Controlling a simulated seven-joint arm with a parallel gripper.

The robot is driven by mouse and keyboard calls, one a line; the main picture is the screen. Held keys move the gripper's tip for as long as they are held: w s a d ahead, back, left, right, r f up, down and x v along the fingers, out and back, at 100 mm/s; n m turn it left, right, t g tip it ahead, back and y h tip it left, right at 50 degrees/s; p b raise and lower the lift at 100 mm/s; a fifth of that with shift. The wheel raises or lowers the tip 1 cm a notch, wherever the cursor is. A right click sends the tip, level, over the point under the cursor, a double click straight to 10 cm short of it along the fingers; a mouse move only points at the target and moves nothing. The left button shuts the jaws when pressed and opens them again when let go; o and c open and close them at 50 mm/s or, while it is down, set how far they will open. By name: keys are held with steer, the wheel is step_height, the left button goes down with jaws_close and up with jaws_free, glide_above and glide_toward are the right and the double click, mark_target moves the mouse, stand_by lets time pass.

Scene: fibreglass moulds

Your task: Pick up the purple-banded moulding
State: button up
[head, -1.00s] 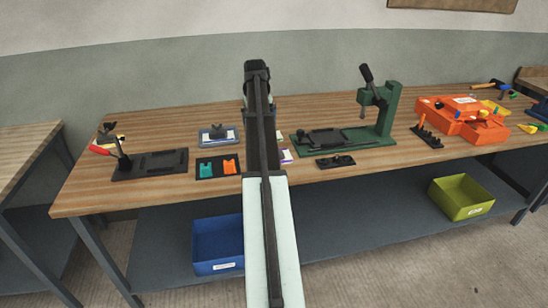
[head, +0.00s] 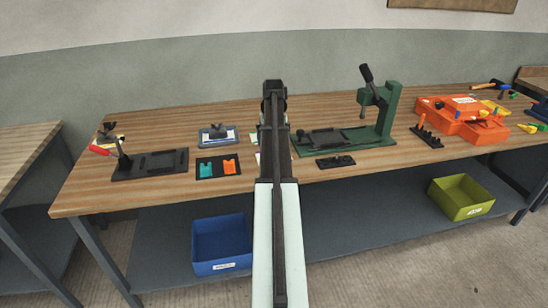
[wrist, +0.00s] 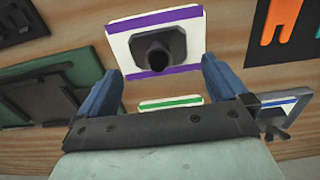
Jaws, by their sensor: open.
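The purple-banded moulding (wrist: 190,65) shows in the wrist view as a white plate with a purple band along two edges and a dark grey block with a round, dark-ended stem in its middle. It lies on the wooden bench. My gripper (wrist: 162,78) is open, its two blue fingers apart at the lower left and lower right of the plate. Nothing is between the fingers in a grip. The height of the fingers above the plate is hard to tell. In the head view my arm hides the moulding and the gripper.
A green-banded white piece (wrist: 170,103) lies close by. The green press (head: 378,115) stands to the right, with a small black fixture (head: 336,161) before it. A blue-edged tray (head: 218,135) and a black mat with teal and orange pieces (head: 218,176) lie left.

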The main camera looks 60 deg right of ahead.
steer(key=shift+s+f, duration=0.15)
steer(key=shift+f, duration=2.55)
steer(key=shift+c, duration=0.2)
steer(key=shift+r, duration=0.1)
steer(key=c, duration=1)
